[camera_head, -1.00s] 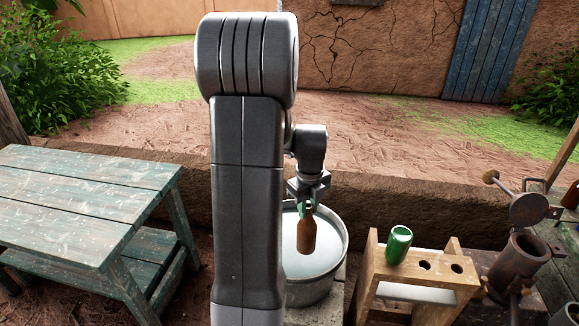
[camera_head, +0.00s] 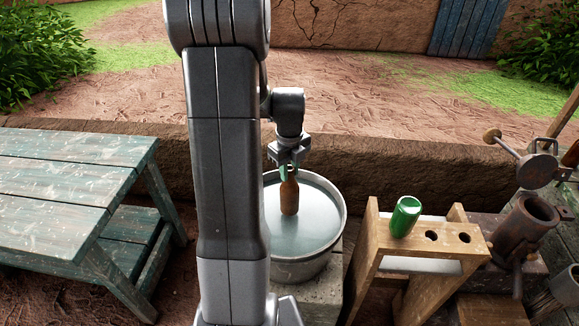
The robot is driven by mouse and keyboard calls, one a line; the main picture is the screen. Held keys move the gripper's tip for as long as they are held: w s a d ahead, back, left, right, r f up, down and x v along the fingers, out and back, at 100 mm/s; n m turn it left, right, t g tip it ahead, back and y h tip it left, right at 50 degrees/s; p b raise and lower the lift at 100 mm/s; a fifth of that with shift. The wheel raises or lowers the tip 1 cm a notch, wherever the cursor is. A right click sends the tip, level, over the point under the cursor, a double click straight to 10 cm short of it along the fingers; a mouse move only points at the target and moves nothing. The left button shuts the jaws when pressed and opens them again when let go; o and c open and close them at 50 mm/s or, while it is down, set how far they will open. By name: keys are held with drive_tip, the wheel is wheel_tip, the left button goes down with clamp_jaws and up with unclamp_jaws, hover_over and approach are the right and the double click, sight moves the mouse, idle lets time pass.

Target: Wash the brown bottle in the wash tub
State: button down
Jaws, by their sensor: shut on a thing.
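The brown bottle (camera_head: 289,196) hangs upright, neck up, over the left part of the round metal wash tub (camera_head: 336,236). My gripper (camera_head: 289,170) is shut on the bottle's neck from above. The tub holds greyish water (camera_head: 309,228). I cannot tell for certain whether the bottle's base touches the water. My arm hides the tub's far left side.
A wooden rack (camera_head: 372,246) right of the tub holds a green bottle (camera_head: 405,216) and has two empty holes. A rusty metal device (camera_head: 532,219) stands further right. A worn green table (camera_head: 70,170) is at left. A low mud wall (camera_head: 400,160) runs behind.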

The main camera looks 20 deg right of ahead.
sight(289, 199)
wheel_tip(289, 199, down, 13)
drive_tip(key=b, duration=0.8)
drive_tip(key=shift+r+b, duration=0.15)
drive_tip(key=shift+b, duration=0.15)
drive_tip(key=d, duration=0.1)
drive_tip(key=s+d, duration=0.1)
drive_tip(key=shift+s+d, duration=0.15)
drive_tip(key=shift+d, duration=0.2)
idle(3.3)
drive_tip(key=shift+r, duration=0.1)
wheel_tip(289, 199, up, 17)
drive_tip(key=p, duration=1.3)
drive_tip(key=shift+r, duration=0.2)
